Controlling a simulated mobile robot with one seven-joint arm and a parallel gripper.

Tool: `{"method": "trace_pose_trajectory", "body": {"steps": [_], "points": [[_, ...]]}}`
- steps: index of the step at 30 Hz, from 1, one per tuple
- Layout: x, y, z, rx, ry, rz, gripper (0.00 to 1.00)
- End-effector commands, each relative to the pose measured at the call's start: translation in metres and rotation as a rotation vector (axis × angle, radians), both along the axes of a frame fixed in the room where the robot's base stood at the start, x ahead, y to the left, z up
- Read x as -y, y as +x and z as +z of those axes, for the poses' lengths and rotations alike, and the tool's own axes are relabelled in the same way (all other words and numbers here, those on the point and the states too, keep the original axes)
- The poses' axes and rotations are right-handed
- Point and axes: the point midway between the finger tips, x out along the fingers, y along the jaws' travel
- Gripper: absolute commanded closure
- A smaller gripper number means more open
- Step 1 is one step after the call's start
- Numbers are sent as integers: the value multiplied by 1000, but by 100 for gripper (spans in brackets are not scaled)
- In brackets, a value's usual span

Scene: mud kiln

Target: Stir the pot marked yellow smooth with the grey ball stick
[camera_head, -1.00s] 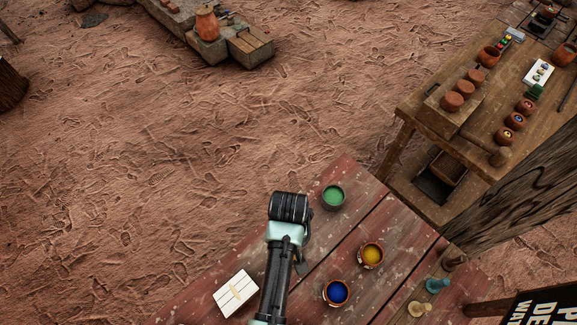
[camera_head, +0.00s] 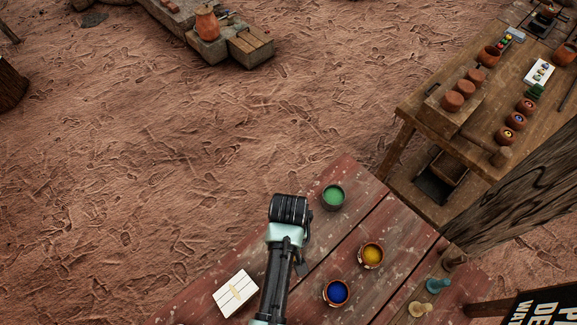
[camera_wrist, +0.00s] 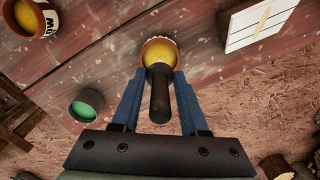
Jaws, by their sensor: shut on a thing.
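My gripper (camera_wrist: 161,75) is shut on a dark grey stick (camera_wrist: 160,100), seen nearly end-on in the wrist view. The stick's far end reaches over or into a clay pot of yellow (camera_wrist: 160,47); its tip is hidden, so I cannot tell how deep it is. In the head view my arm covers this pot and the stick. A second clay pot with yellow (camera_head: 370,255) stands to the right of my arm; in the wrist view a pot with yellow and partly seen lettering (camera_wrist: 34,18) is at the top left. No colour mark is readable.
A green pot (camera_head: 332,197) and a blue pot (camera_head: 337,293) stand on the red plank table (camera_head: 330,240). A white tile with a yellow mark (camera_head: 236,292) lies left of my arm. Small bottles (camera_head: 437,285) stand at the right. A wooden bench (camera_head: 410,105) stands beyond.

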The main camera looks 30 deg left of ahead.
Motion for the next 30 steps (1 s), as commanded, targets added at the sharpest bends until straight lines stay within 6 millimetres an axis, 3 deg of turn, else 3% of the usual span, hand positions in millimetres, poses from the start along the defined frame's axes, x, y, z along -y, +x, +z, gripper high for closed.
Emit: {"method": "trace_pose_trajectory", "body": {"steps": [18,30], "points": [[0,0,-26,0,0,1,100],[0,0,-27,0,0,0,100]]}}
